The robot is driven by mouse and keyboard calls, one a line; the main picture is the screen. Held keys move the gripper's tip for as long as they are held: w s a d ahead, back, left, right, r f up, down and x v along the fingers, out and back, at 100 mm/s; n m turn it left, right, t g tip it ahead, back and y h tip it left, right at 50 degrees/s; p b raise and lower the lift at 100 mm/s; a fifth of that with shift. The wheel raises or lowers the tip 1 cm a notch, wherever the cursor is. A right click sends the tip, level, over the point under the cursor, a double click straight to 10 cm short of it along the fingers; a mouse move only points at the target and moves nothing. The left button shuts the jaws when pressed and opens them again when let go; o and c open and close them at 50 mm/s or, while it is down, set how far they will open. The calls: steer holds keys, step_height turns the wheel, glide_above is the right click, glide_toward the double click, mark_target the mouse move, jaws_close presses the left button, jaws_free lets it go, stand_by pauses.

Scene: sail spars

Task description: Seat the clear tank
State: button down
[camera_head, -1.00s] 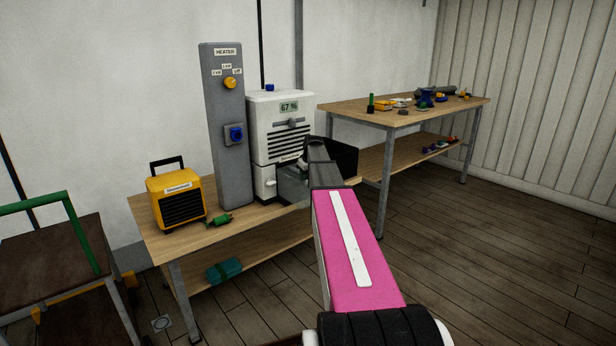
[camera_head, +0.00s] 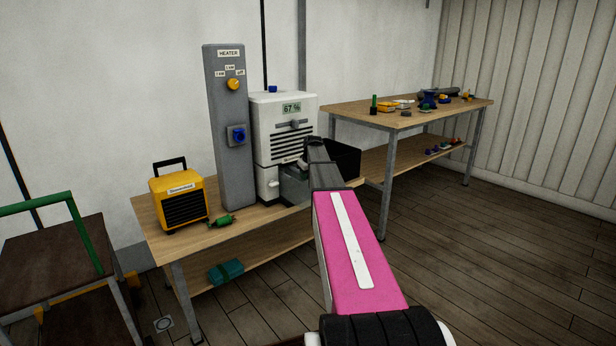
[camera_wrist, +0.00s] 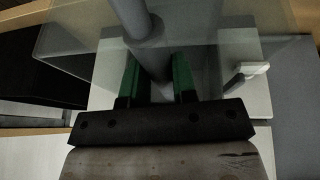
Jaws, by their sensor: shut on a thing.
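The clear tank (camera_head: 295,188) is a see-through grey box at the lower front of the white dehumidifier (camera_head: 284,145), partly hidden behind my arm. In the wrist view the tank's clear wall (camera_wrist: 85,62) spans the upper part, with the white body (camera_wrist: 252,95) showing through and beside it. My gripper (camera_wrist: 156,72) has green fingers shut on a grey upright bar of the tank. In the head view my arm hides the gripper. I cannot tell whether the tank is fully inside the dehumidifier.
The grey heater column (camera_head: 229,130) stands just left of the dehumidifier, with a yellow heater (camera_head: 180,199) and a small green item (camera_head: 221,221) farther left. A black bin (camera_head: 344,158) is to the right. A second table (camera_head: 350,113) stands behind at right.

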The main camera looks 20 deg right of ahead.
mark_target(292, 182)
steer(key=shift+w+a, duration=0.45)
steer(key=shift+w, duration=0.8)
steer(key=shift+w+a, duration=0.45)
steer(key=shift+w, duration=0.75)
steer(key=shift+w+a, duration=0.45)
steer(key=shift+w, duration=0.8)
steer(key=c, duration=0.8)
jaws_free()
steer(key=v, duration=1.1)
steer(key=shift+m+g, duration=0.5)
steer(key=s+a+f, duration=0.2)
steer(key=s+f, duration=0.1)
steer(key=s+a+f, duration=0.2)
steer(key=s+f, duration=0.1)
steer(key=f, duration=0.1)
steer(key=s+a+f, duration=0.2)
steer(key=s+f, duration=0.1)
steer(key=shift+s+a+f, duration=0.15)
steer(key=shift+s, duration=0.05)
steer(key=s+a+f+m+g, duration=0.1)
steer(key=s+a+f, duration=0.3)
steer(key=s, duration=0.7)
steer(key=s+a+f+m+g, duration=0.1)
steer(key=s+a+f, duration=0.3)
steer(key=s+f, duration=0.5)
steer(key=s+a+f+m+g, duration=0.1)
steer(key=s+a+f, duration=0.4)
steer(key=s, duration=0.8)
steer(key=shift+f, duration=0.7)
